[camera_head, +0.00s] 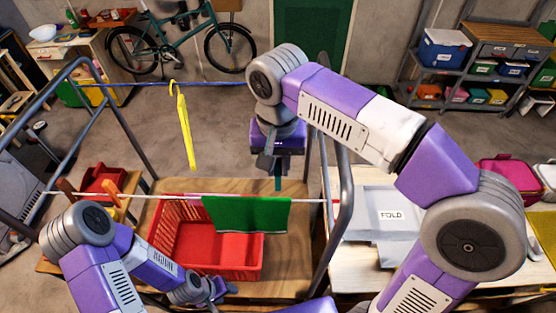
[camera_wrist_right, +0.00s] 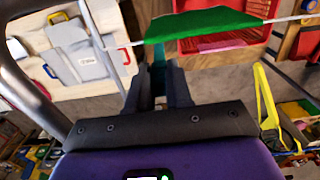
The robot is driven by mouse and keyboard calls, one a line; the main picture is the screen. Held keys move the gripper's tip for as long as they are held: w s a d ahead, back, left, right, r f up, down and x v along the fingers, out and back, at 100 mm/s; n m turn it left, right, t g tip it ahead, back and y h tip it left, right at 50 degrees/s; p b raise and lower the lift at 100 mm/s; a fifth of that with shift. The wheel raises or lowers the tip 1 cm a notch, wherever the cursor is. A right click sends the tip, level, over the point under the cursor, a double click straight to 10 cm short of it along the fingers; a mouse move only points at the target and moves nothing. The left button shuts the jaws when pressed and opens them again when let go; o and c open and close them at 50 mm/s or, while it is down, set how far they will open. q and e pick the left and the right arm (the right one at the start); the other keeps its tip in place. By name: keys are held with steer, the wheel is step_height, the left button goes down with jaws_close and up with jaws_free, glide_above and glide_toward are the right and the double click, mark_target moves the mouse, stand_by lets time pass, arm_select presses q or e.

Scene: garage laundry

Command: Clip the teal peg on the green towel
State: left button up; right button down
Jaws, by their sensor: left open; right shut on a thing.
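The green towel (camera_head: 246,216) hangs folded over the near line, above the red basket; it also shows in the right wrist view (camera_wrist_right: 207,24). My right gripper (camera_head: 276,172) is shut on the teal peg (camera_head: 278,184), which points down just beyond the towel's top edge, towards its right end. In the right wrist view the peg (camera_wrist_right: 158,68) sticks out between the fingertips and its tip meets the towel's edge in the picture; I cannot tell whether they touch. My left gripper (camera_head: 222,290) is open and empty, low in front of the red basket.
A red basket (camera_head: 188,262) stands on the wooden surface under the towel. A yellow hanging item (camera_head: 186,132) is on the far line. Grey rack rails (camera_head: 340,210) flank the lines.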

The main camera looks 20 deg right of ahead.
mark_target(278, 185)
steer(key=shift+w+f+b, duration=0.15)
steer(key=shift+f+b, duration=0.5)
steer(key=shift+f, duration=0.4)
steer(key=shift+f+b, duration=2.15)
steer(key=shift+f, duration=0.75)
steer(key=shift+f+b, duration=0.75)
steer(key=shift+f, duration=0.5)
steer(key=c, duration=1)
jaws_free()
steer(key=shift+o, duration=0.2)
steer(key=shift+r, duration=0.1)
step_height(278, 185, up, 8)
steer(key=shift+f+p, duration=0.25)
steer(key=shift+p, duration=0.45)
